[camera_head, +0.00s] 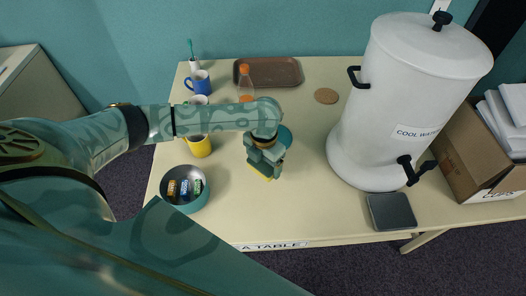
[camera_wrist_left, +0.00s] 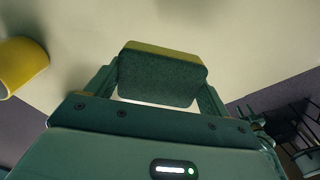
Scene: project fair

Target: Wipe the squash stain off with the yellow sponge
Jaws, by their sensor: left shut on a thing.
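The yellow sponge (camera_wrist_left: 160,75) has a dark green scouring side and a yellow side. My left gripper (camera_head: 264,170) is shut on it, with one finger at each end in the left wrist view. In the head view only a thin yellow edge of the sponge (camera_head: 262,176) shows below the fingers, at or just above the cream table (camera_head: 300,205). I cannot tell whether it touches the table. No squash stain shows in either view; my arm and gripper hide part of the table. My right gripper is not in view.
A yellow mug (camera_head: 200,147) and a bowl of small packets (camera_head: 188,206) stand left of the gripper. A bottle with an orange cap (camera_head: 245,82), a brown tray (camera_head: 286,72) and a blue mug (camera_head: 198,83) are behind. A white water urn (camera_head: 385,110) stands right. The front middle is clear.

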